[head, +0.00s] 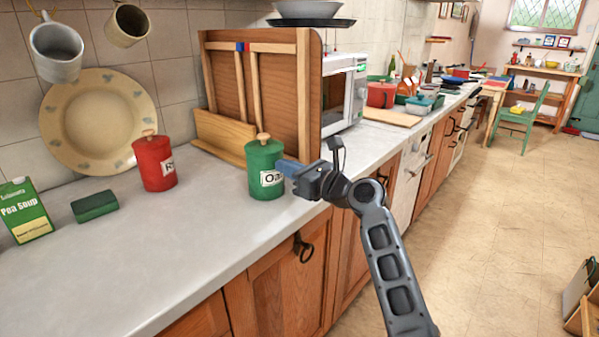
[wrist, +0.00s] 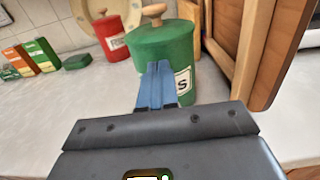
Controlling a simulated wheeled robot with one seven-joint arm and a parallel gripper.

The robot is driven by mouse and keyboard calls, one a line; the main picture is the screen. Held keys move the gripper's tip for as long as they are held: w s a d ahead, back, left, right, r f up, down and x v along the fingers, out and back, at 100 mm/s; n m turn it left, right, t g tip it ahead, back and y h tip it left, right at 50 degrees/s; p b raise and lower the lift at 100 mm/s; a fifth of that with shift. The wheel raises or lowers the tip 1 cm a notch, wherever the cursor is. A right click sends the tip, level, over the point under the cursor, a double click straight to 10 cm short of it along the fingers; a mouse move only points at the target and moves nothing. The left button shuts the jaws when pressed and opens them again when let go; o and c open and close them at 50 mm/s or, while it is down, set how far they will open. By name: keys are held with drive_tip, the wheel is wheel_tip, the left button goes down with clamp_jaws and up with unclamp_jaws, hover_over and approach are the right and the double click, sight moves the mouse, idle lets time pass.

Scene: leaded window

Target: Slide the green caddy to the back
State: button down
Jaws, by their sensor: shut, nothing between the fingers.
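The green caddy (head: 265,170) stands upright on the counter, with a wooden knob on its lid and a white label on its front. It also shows in the wrist view (wrist: 165,48). My gripper (head: 284,168) is shut and empty at the caddy's right front side. In the wrist view its blue fingers (wrist: 157,88) are together and overlap the caddy's lower body. I cannot tell whether they touch it.
A wooden rack (head: 262,85) stands close behind the green caddy. A red caddy (head: 154,162) is to the left, with a green block (head: 95,205) and a pea soup carton (head: 25,211) farther left. The counter (head: 165,235) is clear in front.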

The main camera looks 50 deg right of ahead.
sight(254, 154)
drive_tip(key=shift+w, duration=0.2)
drive_tip(key=w, duration=1.6)
drive_tip(key=w+a+b, duration=0.1)
drive_tip(key=w, duration=0.8)
drive_tip(key=shift+s, duration=0.5)
drive_tip(key=s+p, duration=0.1)
drive_tip(key=s, duration=0.4)
drive_tip(key=shift+d+f+p, duration=0.1)
drive_tip(key=shift+p, duration=0.3)
drive_tip(key=s, duration=0.8)
drive_tip(key=shift+d+p, duration=0.15)
drive_tip(key=shift+p, duration=0.2)
